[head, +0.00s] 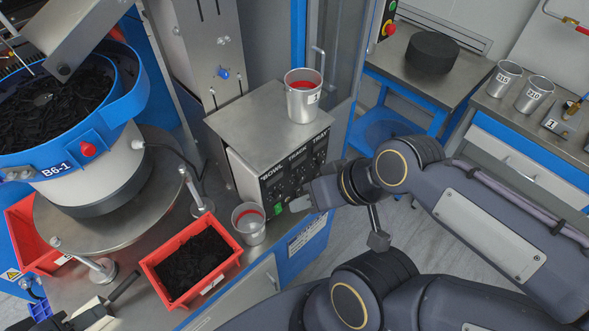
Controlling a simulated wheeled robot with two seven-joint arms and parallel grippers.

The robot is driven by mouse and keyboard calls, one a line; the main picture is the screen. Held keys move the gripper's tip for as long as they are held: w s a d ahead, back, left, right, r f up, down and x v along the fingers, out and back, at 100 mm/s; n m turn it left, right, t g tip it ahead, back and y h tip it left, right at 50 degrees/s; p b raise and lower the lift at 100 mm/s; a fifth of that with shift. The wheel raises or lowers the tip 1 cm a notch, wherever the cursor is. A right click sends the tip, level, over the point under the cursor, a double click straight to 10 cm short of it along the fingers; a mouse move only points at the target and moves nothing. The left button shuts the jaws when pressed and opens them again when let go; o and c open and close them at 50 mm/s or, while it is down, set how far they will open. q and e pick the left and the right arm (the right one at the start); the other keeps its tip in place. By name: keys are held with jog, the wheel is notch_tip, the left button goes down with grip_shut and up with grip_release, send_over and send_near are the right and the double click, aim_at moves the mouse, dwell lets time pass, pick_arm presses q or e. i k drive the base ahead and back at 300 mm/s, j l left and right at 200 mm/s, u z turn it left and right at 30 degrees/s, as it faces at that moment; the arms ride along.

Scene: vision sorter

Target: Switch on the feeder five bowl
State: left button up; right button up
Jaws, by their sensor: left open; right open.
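The grey control box (255,125) stands right of the bowl feeder. A lit green switch (278,208) sits at the panel's lower left. My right gripper (292,204) is at the panel's lower edge, close beside the green switch; whether it touches is unclear. Its fingers are partly hidden by their angle. The blue-rimmed feeder bowl (110,110), with a label that looks like B6-1, holds black parts.
A red bin (150,262) of black parts and a metal cup (248,222) stand before the box. Another cup (303,100) stands on top of it. A second red bin (28,240) is at left. Benches with cups (533,95) and a black disc (433,52) lie beyond.

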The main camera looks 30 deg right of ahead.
aim_at(277, 209)
jog(key=z, duration=0.35)
jog(key=k+z, duration=0.15)
jog(key=z, duration=0.6)
jog(key=k, duration=0.1)
